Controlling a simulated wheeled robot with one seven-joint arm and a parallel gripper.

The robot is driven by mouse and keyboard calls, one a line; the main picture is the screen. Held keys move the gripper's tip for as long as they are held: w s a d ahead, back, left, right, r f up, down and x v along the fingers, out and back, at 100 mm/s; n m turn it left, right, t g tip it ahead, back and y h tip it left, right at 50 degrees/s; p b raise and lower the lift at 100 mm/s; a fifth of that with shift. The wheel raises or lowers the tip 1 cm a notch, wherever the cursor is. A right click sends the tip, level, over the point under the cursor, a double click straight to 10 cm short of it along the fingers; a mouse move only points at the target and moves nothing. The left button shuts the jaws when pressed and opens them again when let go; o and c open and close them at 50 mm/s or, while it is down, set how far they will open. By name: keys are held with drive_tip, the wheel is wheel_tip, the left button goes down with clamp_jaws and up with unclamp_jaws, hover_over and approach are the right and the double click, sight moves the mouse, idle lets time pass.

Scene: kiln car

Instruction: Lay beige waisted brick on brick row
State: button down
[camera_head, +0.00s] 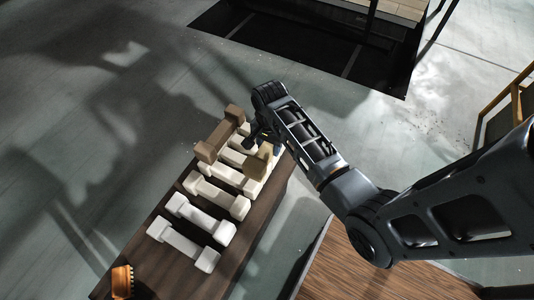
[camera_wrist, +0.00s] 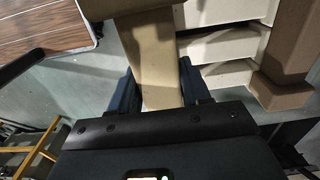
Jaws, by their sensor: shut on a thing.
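The beige waisted brick (camera_wrist: 155,62) is between the two fingers of my gripper (camera_wrist: 158,86), which is shut on its narrow middle. In the head view, the tan end of this brick (camera_head: 259,162) shows over the row, with the rest hidden by my gripper (camera_head: 264,136). The brick row (camera_head: 217,192) is several pale waisted bricks lying side by side on a dark board. A brown waisted brick (camera_head: 220,136) lies crosswise at the far left ends of the row; it shows at the right of the wrist view (camera_wrist: 292,50). I cannot tell whether the beige brick touches the row.
A brush with a wooden back (camera_head: 122,282) lies at the near end of the dark board (camera_head: 168,268). A wood-topped surface (camera_head: 350,268) stands at the lower right. A dark recess (camera_head: 310,45) is in the floor at the back. The grey floor at left is clear.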

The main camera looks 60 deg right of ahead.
sight(267, 144)
drive_tip(key=shift+w+a+f, duration=0.25)
drive_tip(key=shift+f, duration=0.15)
drive_tip(key=shift+f+b, duration=0.45)
drive_tip(key=shift+f, duration=1.3)
drive_tip(key=shift+f, duration=0.1)
drive_tip(key=c, duration=0.5)
unclamp_jaws()
drive_tip(key=shift+f, duration=0.1)
wheel_tip(267, 144, up, 12)
drive_tip(key=shift+r+p, duration=0.15)
drive_tip(key=shift+p, duration=1)
